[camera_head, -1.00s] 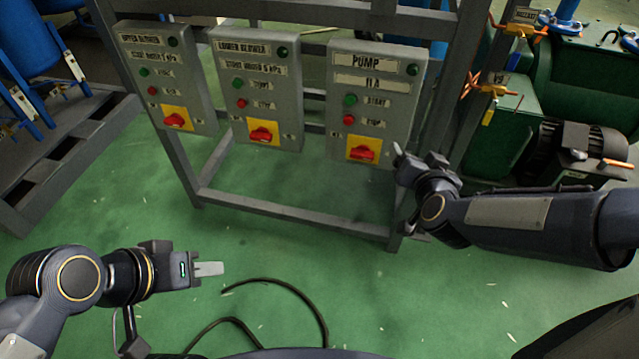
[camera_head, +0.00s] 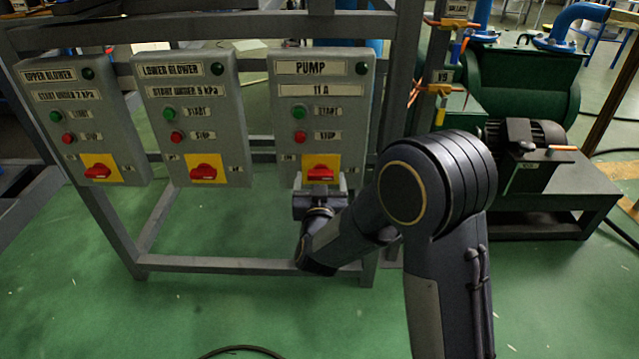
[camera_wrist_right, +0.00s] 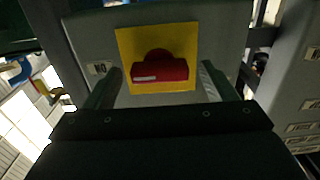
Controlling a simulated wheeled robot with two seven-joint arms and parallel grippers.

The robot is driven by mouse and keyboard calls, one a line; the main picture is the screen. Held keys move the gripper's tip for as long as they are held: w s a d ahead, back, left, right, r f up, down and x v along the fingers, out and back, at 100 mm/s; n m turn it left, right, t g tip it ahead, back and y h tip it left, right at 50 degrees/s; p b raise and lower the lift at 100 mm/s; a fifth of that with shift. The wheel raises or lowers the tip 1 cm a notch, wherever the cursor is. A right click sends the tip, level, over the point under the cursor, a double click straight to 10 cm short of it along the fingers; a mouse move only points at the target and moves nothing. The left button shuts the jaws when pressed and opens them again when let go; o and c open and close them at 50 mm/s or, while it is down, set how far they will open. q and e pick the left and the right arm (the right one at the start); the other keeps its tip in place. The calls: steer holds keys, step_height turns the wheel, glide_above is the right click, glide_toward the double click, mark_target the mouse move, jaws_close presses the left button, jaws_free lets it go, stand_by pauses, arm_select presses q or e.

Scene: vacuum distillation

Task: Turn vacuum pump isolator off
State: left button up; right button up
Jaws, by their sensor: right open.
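The pump box (camera_head: 345,92), labelled PUMP and 11 A, hangs on the grey frame, the rightmost of three boxes. Its isolator is a red rotary handle (camera_head: 320,174) on a yellow plate (camera_head: 308,161), with the handle lying horizontally. The handle also shows in the right wrist view (camera_wrist_right: 160,71) on its yellow plate (camera_wrist_right: 184,37). My right gripper (camera_head: 320,184) is just below and in front of the handle. In the right wrist view its open fingers (camera_wrist_right: 162,84) stand on either side of the handle, with gaps on both sides. My left gripper is out of view.
The lower blower box (camera_head: 190,140) and upper blower box (camera_head: 85,125) hang to the left with similar red handles. The frame's lower bar (camera_head: 220,265) crosses below. A green machine with a dark motor (camera_head: 525,140) stands right. The green floor in front is mostly clear.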

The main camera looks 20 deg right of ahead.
steer(key=shift+w+d, duration=0.1)
steer(key=shift+w, duration=0.3)
steer(key=c, duration=1)
steer(key=shift+r+n+p, duration=0.15)
steer(key=shift+n+p, duration=1.3)
steer(key=shift+n, duration=0.35)
steer(key=n+p, duration=0.3)
steer(key=n, duration=0.2)
steer(key=shift+n+p, duration=0.3)
steer(key=n+p, duration=0.2)
steer(key=n, duration=0.2)
steer(key=shift+p, duration=0.3)
steer(key=shift+n+p, duration=0.9)
steer(key=shift+n, duration=1.5)
steer(key=shift+f, duration=0.2)
steer(key=o, duration=1)
